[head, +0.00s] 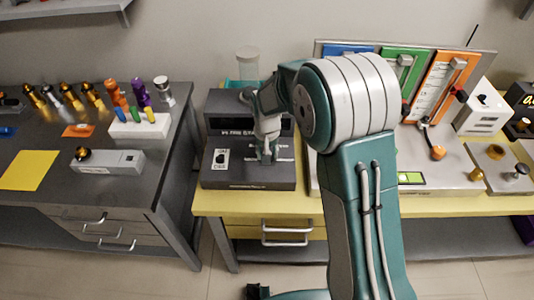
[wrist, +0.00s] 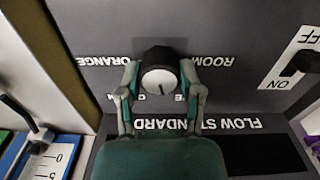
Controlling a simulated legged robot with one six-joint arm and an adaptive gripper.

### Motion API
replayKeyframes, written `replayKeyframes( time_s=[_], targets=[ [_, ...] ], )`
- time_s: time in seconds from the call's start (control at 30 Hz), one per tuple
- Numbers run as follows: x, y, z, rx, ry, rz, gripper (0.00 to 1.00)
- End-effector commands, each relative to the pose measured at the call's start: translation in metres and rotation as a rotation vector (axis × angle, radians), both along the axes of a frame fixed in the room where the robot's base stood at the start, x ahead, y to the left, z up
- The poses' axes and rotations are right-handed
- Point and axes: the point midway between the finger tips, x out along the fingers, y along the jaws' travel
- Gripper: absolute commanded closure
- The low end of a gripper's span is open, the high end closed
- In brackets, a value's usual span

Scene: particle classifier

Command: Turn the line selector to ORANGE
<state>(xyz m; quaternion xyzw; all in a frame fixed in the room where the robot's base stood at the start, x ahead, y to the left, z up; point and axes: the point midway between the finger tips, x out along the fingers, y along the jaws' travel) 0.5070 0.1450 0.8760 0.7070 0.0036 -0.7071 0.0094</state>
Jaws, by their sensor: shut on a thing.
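The line selector is a round knob (wrist: 160,78) with a dark collar and a pale face on the dark FLOW STANDARD unit (head: 248,186). In the wrist view, an upside-down ORANGE label (wrist: 112,94) is at its left and a ROOM label (wrist: 212,61) at its right. A short dark mark shows on the knob's face; which label it indicates I cannot tell. My gripper (wrist: 160,88) has a finger on each side of the knob and is shut on it. In the head view my gripper (head: 267,158) is down at the unit's top and hides the knob.
An ON/OFF switch (head: 220,160) sits on the unit's left side. A panel with blue, green and orange (head: 440,85) sections and sliders stands to the right. A clear cylinder (head: 247,65) stands behind the unit. A dark bench (head: 150,180) with bottles is at left, across a gap.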

Motion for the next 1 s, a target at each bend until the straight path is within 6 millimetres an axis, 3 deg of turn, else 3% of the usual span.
replayKeyframes(
  time_s=[1.0],
  targets=[
    [0.0004,-0.002,-0.0014,0.003,-0.003,-0.966,1.0]
  ],
)
